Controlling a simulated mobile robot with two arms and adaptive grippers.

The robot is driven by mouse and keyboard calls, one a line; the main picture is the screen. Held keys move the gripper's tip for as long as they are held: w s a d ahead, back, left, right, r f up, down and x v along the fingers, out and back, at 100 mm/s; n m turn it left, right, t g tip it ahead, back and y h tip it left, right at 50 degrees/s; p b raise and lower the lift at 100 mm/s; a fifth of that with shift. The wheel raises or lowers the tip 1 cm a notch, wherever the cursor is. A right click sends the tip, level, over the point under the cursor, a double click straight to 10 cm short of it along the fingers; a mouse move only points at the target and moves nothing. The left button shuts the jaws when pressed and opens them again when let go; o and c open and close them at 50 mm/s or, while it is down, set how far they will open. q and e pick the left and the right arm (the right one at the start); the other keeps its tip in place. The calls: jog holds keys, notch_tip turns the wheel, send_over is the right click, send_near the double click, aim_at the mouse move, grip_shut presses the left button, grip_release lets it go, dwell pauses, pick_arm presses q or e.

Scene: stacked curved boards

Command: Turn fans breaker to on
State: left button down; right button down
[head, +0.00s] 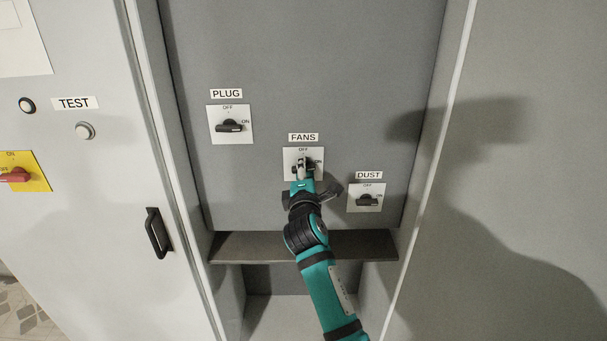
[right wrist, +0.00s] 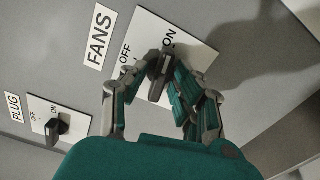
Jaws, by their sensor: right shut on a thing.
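The fans breaker is a black rotary knob (right wrist: 158,64) on a white plate (head: 289,154) marked OFF and ON, under a FANS label (head: 303,137). My right gripper (head: 303,168) reaches it from below and covers most of the knob in the head view. In the right wrist view my right gripper (right wrist: 157,76) has its fingers on both sides of the knob, shut on it. One end of the knob lies near the ON lettering; the fingers partly hide it, so I cannot tell its exact angle. My left gripper is not in view.
The PLUG breaker (head: 232,127) is up to the left and the DUST breaker (head: 367,200) down to the right, close to my wrist. A dark ledge (head: 235,247) runs below the panel. A door with a black handle (head: 158,232) stands left.

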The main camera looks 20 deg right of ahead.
jog(key=shift+f+m, duration=0.1)
jog(key=shift+m, duration=0.4)
jog(key=c, duration=1.3)
grip_release()
